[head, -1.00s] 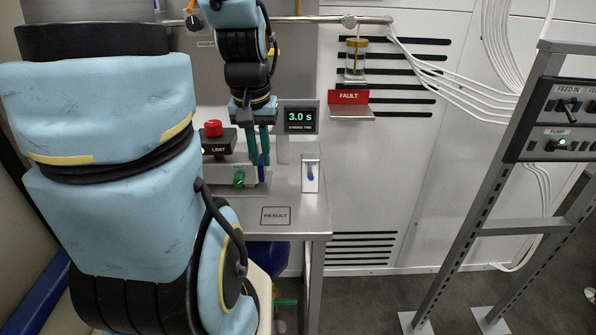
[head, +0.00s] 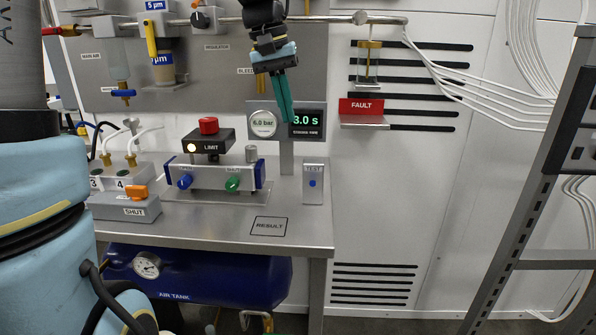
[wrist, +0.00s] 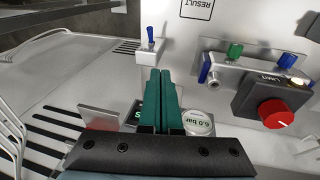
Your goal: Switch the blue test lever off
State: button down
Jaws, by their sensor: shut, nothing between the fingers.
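The blue test lever (head: 312,184) sits on a pale upright plate (head: 312,197) marked TEST, near the bench's right front corner. It looks short in the head view, as if pointing toward the camera. In the wrist view the lever (wrist: 150,34) stands beyond my fingertips, slightly left. My gripper (head: 288,119) has long teal fingers, held together and empty. It hangs in front of the displays, above the plate, apart from the lever. In the wrist view my gripper (wrist: 166,72) shows both fingers side by side.
A valve block with blue (head: 185,181) and green (head: 232,184) knobs stands left of the lever. The display (head: 307,120) reads 3.0 s. The RESULT square (head: 269,226) is clear. A metal rack (head: 535,200) stands right.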

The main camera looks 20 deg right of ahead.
send_over(313, 183)
jog(key=w+a, duration=0.2)
jog(key=w, duration=0.2)
jog(key=a+x, duration=0.2)
jog(key=x, duration=0.7)
jog(key=f, duration=0.1)
jog(key=s+d+f+p, duration=0.1)
jog(key=s+f, duration=0.1)
jog(key=f, duration=0.1)
jog(key=shift+s+d, duration=0.1)
jog(key=shift+d, duration=0.05)
